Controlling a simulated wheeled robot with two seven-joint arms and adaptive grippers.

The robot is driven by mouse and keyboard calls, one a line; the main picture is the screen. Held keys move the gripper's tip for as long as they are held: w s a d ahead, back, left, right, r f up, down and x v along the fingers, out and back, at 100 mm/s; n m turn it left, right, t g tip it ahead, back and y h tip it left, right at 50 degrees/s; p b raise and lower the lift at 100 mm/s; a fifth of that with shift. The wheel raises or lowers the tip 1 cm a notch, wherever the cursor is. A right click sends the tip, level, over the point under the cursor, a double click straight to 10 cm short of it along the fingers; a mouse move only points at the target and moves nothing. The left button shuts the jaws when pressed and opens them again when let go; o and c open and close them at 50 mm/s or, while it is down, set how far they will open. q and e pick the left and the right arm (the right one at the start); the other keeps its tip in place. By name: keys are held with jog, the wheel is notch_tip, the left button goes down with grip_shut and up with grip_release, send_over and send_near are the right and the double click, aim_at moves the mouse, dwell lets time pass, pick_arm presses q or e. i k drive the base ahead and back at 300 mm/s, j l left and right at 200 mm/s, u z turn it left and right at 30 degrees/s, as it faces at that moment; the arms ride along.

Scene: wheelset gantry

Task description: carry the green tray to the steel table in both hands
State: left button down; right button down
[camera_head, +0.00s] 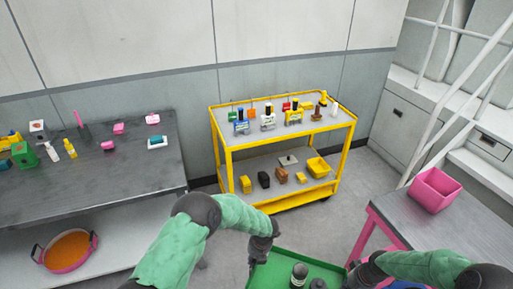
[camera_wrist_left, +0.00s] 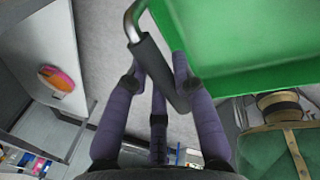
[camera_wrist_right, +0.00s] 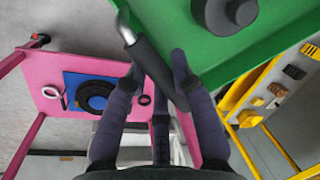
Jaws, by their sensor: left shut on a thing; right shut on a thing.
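The green tray (camera_head: 268,273) is at the bottom of the head view, held above the floor in front of me; its near part is cut off. Two dark cylindrical items (camera_head: 299,274) stand in it. My left gripper (camera_head: 262,247) is shut on the tray's dark left handle, which shows between its fingers in the left wrist view (camera_wrist_left: 158,68). My right gripper (camera_head: 356,268) is shut on the right handle, seen in the right wrist view (camera_wrist_right: 154,66). A long grey metal-topped table (camera_head: 115,178) stands at the left, with several items along its back.
A yellow cart (camera_head: 232,143) with loaded shelves stands ahead against the wall. A pink-legged table (camera_head: 470,225) with a grey top bears a pink bin (camera_head: 435,190) at the right. An orange-filled pan (camera_head: 67,250) sits under the left table. Some floor shows between.

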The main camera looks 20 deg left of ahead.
aim_at(79, 185)
jog(key=u, duration=1.1)
jog(key=i+j+u, duration=0.1)
jog(key=j+u, duration=0.3)
jog(key=i+j+u, duration=0.15)
jog(key=u, duration=0.2)
